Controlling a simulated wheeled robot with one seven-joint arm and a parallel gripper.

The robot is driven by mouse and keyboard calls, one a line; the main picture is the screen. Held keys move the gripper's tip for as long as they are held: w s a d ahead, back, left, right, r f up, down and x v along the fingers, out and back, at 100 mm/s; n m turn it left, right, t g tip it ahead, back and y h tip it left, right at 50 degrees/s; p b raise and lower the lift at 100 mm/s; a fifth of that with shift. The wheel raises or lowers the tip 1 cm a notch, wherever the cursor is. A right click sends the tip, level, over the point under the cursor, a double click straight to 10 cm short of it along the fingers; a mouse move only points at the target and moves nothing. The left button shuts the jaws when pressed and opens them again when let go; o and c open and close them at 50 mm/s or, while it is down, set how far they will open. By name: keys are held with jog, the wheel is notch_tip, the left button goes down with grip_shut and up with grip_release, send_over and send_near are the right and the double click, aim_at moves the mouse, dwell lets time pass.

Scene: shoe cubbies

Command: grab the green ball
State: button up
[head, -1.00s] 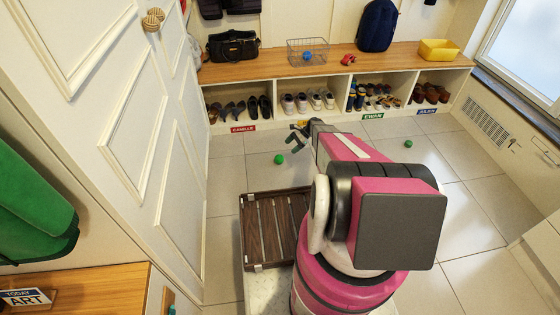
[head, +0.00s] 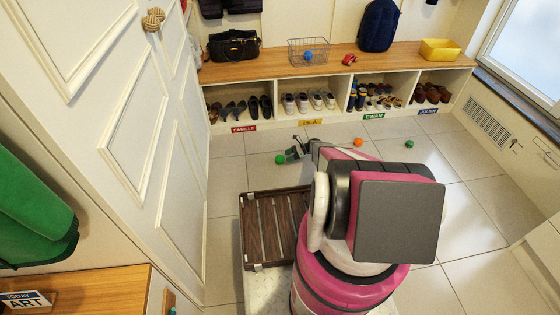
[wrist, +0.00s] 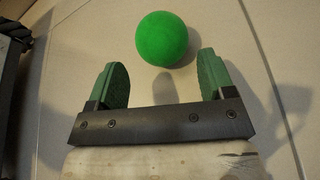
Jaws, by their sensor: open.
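A green ball (head: 280,159) lies on the tiled floor in front of the cubbies. My gripper (head: 292,152) is close to its right side in the head view. In the wrist view the green ball (wrist: 166,38) sits just beyond my open gripper (wrist: 164,66), roughly centred between the two green fingertips. The fingers hold nothing. Whether they touch the ball is not clear, but a gap shows in the wrist view. A second green ball (head: 409,144) lies on the floor farther right.
An orange ball (head: 358,142) lies on the floor between the two green ones. A brown slatted rack (head: 252,231) stands left of my base. Cubbies with shoes under a wooden bench (head: 270,72) line the back. The white door (head: 130,130) is at left.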

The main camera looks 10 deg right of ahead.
aim_at(281, 158)
jog(key=x, duration=0.5)
jog(key=shift+w+a+r, duration=0.2)
jog(key=c, duration=0.7)
jog(key=shift+r, duration=0.1)
